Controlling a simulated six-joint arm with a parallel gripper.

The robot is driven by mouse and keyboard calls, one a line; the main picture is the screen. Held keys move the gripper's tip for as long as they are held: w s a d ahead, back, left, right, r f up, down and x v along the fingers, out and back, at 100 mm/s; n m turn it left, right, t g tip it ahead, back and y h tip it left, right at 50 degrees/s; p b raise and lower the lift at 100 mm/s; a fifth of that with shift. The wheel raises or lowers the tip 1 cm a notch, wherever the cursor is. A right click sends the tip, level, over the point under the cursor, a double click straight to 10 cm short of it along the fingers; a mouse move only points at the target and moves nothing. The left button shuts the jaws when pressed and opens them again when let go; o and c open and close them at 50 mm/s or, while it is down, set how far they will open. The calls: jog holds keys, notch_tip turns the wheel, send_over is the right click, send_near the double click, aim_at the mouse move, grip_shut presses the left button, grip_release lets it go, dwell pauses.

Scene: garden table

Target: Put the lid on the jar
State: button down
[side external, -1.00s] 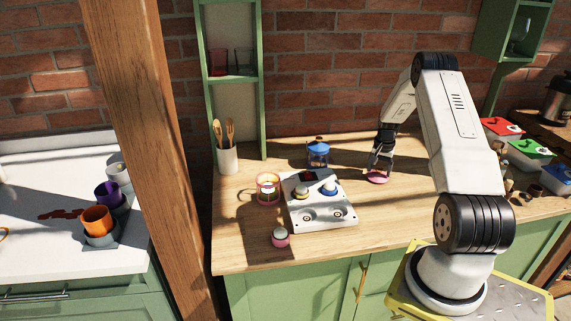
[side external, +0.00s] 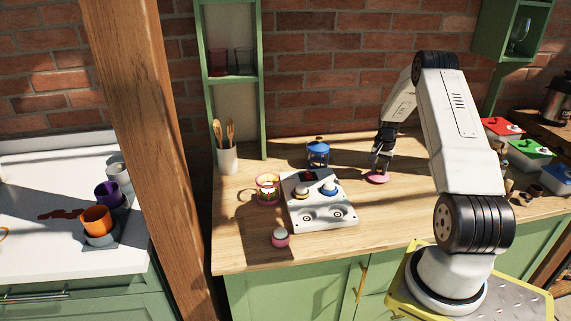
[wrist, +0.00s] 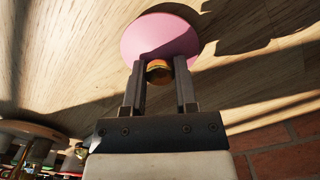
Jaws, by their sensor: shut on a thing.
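The round pink lid (side external: 378,179) lies on the wooden table, right of centre. In the wrist view the lid (wrist: 160,32) shows as a flat pink disc with a brown knob (wrist: 159,72). My gripper (side external: 378,170) is above the lid, pointing down. In the wrist view my gripper's fingers (wrist: 160,66) are shut on the knob, one on each side. A glass jar with a pink rim (side external: 268,188) stands at the left of the table, apart from my gripper. Its top looks open, but it is small in the picture.
A white appliance with knobs (side external: 322,213) sits between the jar and the lid. A blue-topped container (side external: 318,153) stands behind it, a small pink pot (side external: 280,238) in front. A utensil crock (side external: 228,160) is at back left. Coloured-lidded boxes (side external: 530,151) are at right.

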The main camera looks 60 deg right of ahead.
jog(key=shift+r, duration=0.4)
notch_tip(320, 180, up, 2)
jog(key=shift+r, duration=0.1)
jog(key=s+a+r, duration=0.8)
jog(key=a+r, duration=0.1)
jog(key=a, duration=0.1)
jog(key=shift+s+a+r, duration=0.3)
jog(key=shift+s+a, duration=0.1)
dwell(0.3)
jog(key=w+a+f+n, duration=0.1)
jog(key=w+a+n, duration=0.8)
jog(key=w+a, duration=0.7)
jog(key=w+a+n, duration=0.2)
jog(key=a+n, duration=0.1)
jog(key=a, duration=0.7)
jog(key=w+a+n, duration=0.3)
jog(key=a+n, duration=0.1)
jog(key=a, duration=0.6)
jog(key=shift+f+n, duration=0.3)
jog(key=shift+f, duration=0.1)
